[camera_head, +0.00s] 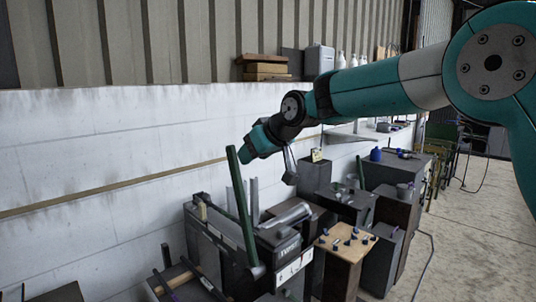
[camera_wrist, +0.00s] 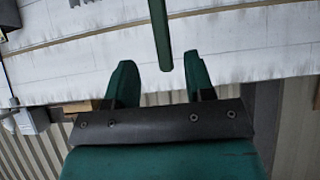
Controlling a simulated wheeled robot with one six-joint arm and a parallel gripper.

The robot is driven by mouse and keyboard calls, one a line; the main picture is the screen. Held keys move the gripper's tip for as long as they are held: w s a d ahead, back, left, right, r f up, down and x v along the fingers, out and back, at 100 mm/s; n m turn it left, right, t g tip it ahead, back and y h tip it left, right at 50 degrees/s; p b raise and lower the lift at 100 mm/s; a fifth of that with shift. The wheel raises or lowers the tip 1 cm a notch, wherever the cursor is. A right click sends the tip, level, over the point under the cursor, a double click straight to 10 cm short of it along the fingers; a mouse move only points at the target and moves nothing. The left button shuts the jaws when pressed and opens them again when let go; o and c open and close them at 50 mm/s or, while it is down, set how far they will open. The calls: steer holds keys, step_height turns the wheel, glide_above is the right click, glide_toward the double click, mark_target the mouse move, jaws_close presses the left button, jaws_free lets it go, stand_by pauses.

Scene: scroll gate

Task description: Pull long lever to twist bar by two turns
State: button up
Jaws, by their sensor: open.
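The long green lever (camera_head: 241,205) stands nearly upright, tilted slightly left, rising from the dark bending machine (camera_head: 275,240). Its free end also shows in the wrist view (camera_wrist: 161,35), coming down from the top edge. My gripper (camera_head: 246,152) is beside the lever's top, just to its right in the head view. In the wrist view my gripper (camera_wrist: 161,66) is open, with a green finger on each side. The lever's tip appears between the fingertips, with gaps on both sides. I cannot tell its depth or any contact. I cannot make out the bar.
A wooden-topped stand with small knobs (camera_head: 345,243) is right of the machine. Dark cabinets (camera_head: 395,185) line the wall behind it. The white block wall (camera_head: 110,140) runs behind the bench. Open concrete floor (camera_head: 465,235) lies at the right.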

steer(key=b+v, duration=0.1)
steer(key=v, duration=0.5)
steer(key=shift+s, duration=0.1)
steer(key=s+d+f+g+b, duration=0.1)
steer(key=s+f, duration=0.5)
steer(key=s, duration=0.6)
steer(key=s+d+f+g+h+b, duration=0.1)
steer(key=s+d+f+g, duration=0.3)
steer(key=s, duration=0.8)
steer(key=s+d+f+m+g+h, duration=0.1)
steer(key=s+d+f, duration=0.4)
steer(key=s, duration=0.7)
step_height(320, 180, down, 3)
steer(key=shift+s+r+g+b, duration=0.15)
steer(key=shift+s+g+b, duration=0.2)
steer(key=shift+g, duration=0.55)
steer(key=shift+w, duration=0.1)
